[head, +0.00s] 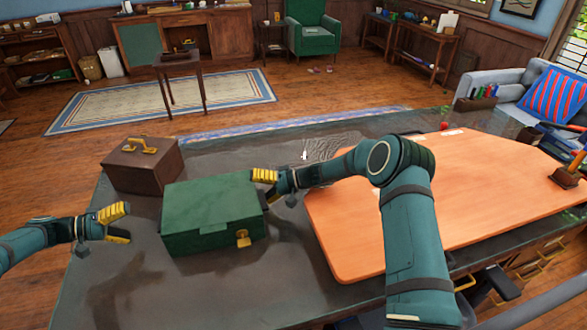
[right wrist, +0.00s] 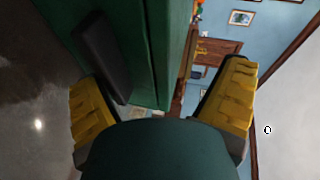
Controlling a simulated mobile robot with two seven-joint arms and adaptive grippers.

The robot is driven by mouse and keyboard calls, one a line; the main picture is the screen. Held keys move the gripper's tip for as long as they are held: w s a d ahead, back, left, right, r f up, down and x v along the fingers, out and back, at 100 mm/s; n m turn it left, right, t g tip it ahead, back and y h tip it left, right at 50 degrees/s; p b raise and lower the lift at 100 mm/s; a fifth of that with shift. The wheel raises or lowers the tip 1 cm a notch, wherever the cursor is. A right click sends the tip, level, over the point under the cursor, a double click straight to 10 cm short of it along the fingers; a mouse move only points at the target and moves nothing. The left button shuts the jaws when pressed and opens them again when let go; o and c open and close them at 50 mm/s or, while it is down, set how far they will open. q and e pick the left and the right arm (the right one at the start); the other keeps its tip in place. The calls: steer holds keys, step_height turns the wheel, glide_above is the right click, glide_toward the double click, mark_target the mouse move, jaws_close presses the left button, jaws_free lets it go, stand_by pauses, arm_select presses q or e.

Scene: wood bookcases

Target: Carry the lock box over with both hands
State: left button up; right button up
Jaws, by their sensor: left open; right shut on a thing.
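The lock box is a green box (head: 210,212) with a closed lid and a yellow padlock (head: 243,238) on its front, sitting on the dark tabletop. My left gripper (head: 120,224) is open and empty, a short way left of the box and apart from it. My right gripper (head: 267,184) is at the box's right side, shut on it. In the right wrist view, the green box (right wrist: 145,45) with a dark side handle (right wrist: 101,55) lies between the widely spaced yellow fingers (right wrist: 163,100). The exact contact is partly hidden.
A brown box with a yellow handle (head: 143,165) stands close behind the green box at left. An orange board (head: 450,190) covers the table's right part. A small red ball (head: 444,126) lies at the far edge. The dark tabletop (head: 140,290) is clear in front.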

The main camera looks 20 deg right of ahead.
steer(key=shift+s+d+f, duration=0.3)
steer(key=shift+d+f, duration=0.05)
steer(key=shift+d, duration=0.15)
steer(key=shift+s+d+f, duration=0.25)
steer(key=shift+d+f, duration=0.1)
steer(key=shift+d, duration=0.1)
steer(key=r+v, duration=0.1)
steer(key=v, duration=0.5)
steer(key=shift+w+r, duration=0.15)
steer(key=shift+r, duration=0.1)
steer(key=shift+w+d+r, duration=0.1)
steer(key=shift+r, duration=0.05)
